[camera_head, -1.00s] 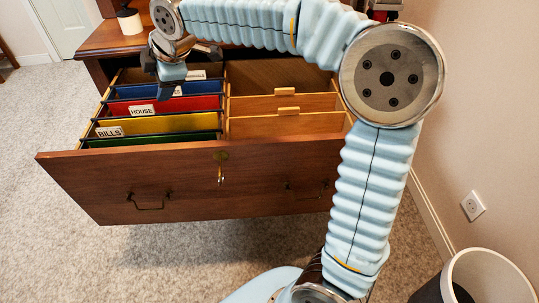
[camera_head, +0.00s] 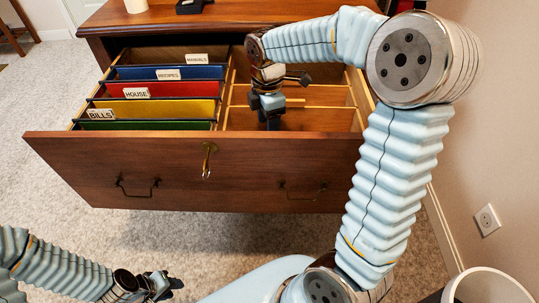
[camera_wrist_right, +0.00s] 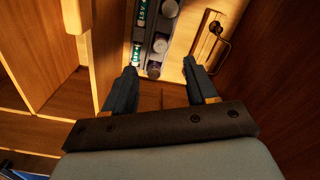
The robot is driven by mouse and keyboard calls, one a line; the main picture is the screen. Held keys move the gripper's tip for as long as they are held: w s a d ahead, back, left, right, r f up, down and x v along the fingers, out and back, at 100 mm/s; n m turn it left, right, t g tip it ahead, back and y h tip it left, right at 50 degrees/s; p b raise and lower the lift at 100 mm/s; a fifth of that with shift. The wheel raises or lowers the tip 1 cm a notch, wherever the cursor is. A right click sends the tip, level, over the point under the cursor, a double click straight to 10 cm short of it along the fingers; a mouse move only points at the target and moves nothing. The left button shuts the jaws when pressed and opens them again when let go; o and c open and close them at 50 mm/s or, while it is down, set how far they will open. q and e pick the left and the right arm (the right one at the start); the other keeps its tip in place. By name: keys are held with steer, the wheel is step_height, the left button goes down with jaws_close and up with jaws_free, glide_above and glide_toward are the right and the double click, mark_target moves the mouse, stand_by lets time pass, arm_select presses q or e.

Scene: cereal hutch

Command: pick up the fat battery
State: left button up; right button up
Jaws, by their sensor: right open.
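In the right wrist view, several batteries sit in a narrow dark holder inside the drawer. A thicker dark battery with a pale end (camera_wrist_right: 160,43) lies just beyond the fingertips. A similar one (camera_wrist_right: 168,8) is farther up. I cannot tell for sure which is the fat battery. My right gripper (camera_wrist_right: 160,72) is open and empty, its fingers on either side of the holder's near end. In the head view, my right gripper (camera_head: 270,122) points down into the drawer's right half. My left gripper (camera_head: 164,285) is low at the left, above the carpet.
The open wooden drawer (camera_head: 130,178) has coloured hanging folders (camera_head: 165,90) on its left and wooden dividers (camera_head: 315,103) on its right. A bin (camera_head: 490,285) stands at lower right.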

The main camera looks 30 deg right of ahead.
step_height(320, 180, down, 5)
steer(key=shift+f+b, duration=0.2)
steer(key=shift+b, duration=0.1)
steer(key=f, duration=0.5)
steer(key=shift+a+f+b, duration=0.1)
steer(key=shift+a+b, duration=0.15)
steer(key=shift+b, duration=0.05)
steer(key=shift+c, duration=0.5)
jaws_close()
